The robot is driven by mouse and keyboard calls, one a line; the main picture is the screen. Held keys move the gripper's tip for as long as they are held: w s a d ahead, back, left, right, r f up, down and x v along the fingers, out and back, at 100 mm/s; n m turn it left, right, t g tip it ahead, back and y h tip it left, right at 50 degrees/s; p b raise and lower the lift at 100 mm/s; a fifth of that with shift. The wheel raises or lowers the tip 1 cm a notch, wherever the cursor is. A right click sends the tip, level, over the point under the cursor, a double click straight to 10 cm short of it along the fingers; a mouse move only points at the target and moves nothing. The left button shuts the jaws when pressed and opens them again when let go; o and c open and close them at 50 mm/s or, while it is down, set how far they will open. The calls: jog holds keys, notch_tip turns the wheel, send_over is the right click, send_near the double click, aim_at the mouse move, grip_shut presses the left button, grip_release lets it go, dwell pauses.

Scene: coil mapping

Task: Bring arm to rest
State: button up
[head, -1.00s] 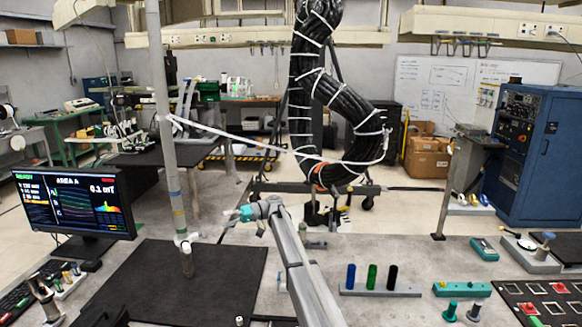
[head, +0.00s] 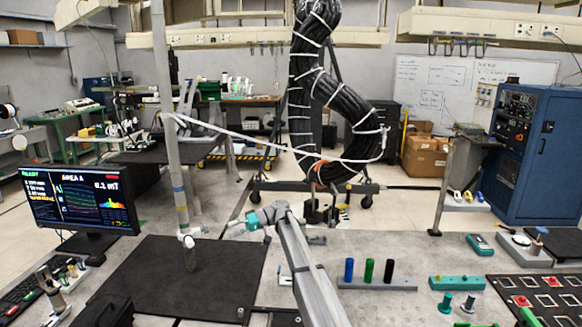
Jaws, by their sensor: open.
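My arm reaches from the bottom middle of the head view up over the grey bench. My gripper (head: 238,228) is at its far end, with teal parts at the wrist, and points to the left. It is small in the picture; it is open and I see nothing held in it. It hangs above the bench near the back right corner of the black mat (head: 215,280), to the right of the grey vertical post (head: 178,170).
A monitor (head: 82,199) reading "READY, AREA A" stands at the left. A rack with blue, green and black cylinders (head: 368,271), a teal block (head: 457,283) and a handheld meter (head: 480,245) lie to the right. A black cable coil (head: 330,95) hangs behind.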

jog(key=s+d+f+m+t+h, duration=0.2)
jog(key=s+d+f+m+h, duration=0.1)
jog(key=s+d, duration=0.8)
jog(key=s+d+f+m+t+h, duration=0.3)
jog(key=s+d+f+h, duration=0.3)
jog(key=s+d, duration=0.5)
jog(key=s+d+f+m+t+h, duration=0.2)
jog(key=s+d+f+m+h, duration=0.2)
jog(key=s+d+f, duration=0.3)
jog(key=shift+s+d+f+t+h, duration=0.15)
jog(key=shift+s+d+h, duration=0.1)
jog(key=shift+s+d, duration=0.8)
jog(key=shift+s+d+t+h, duration=0.15)
jog(key=shift+s+d, duration=0.45)
jog(key=shift+d, duration=0.8)
jog(key=shift+s+d+f+t+h, duration=0.1)
jog(key=shift+s+d+h, duration=0.2)
jog(key=shift+s+d, duration=0.75)
jog(key=shift+w+d, duration=0.1)
jog(key=shift+d, duration=0.45)
